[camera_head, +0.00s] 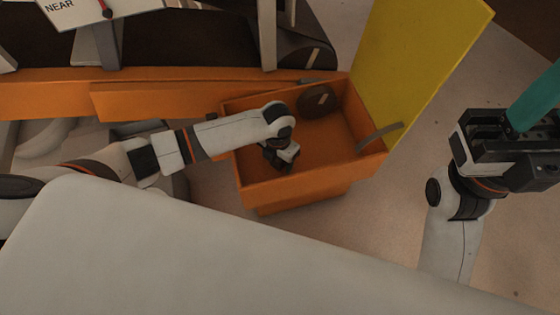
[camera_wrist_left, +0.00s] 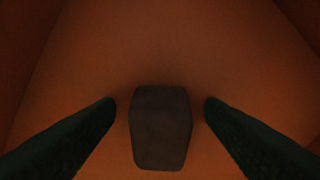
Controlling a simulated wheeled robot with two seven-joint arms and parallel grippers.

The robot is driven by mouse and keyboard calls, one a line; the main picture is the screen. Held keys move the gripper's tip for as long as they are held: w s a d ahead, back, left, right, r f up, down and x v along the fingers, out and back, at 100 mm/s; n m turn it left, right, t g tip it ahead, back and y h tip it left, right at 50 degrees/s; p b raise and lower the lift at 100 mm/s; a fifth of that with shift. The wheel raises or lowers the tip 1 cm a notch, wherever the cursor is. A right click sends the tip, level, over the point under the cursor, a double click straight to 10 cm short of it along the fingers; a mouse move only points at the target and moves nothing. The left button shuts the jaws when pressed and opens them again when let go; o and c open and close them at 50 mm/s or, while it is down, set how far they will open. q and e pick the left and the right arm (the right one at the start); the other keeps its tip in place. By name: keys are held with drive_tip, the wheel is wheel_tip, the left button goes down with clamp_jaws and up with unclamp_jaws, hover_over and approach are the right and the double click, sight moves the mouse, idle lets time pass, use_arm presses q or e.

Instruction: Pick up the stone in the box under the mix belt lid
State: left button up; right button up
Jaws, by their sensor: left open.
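The orange box (camera_head: 265,197) stands open in the head view, with a yellow lid (camera_head: 415,65) raised at its right side. My left gripper (camera_head: 283,160) reaches down inside the box, near its left part. In the left wrist view, a dark grey, blocky stone (camera_wrist_left: 160,130) lies on the orange box floor. The open left fingers (camera_wrist_left: 160,103) are on either side of it, with a gap on each side. In the head view my left wrist and gripper hide the stone. My right gripper (camera_head: 525,115) is at the right edge, away from the box, with a teal part showing.
A dark brown rounded thing (camera_head: 317,100) is at the far inner wall of the box. A long orange beam (camera_head: 150,95) and a dark belt (camera_head: 305,52) lie behind it. Speckled floor is clear right of the box.

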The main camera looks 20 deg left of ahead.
use_arm(q)
drive_tip(key=c, duration=1.2)
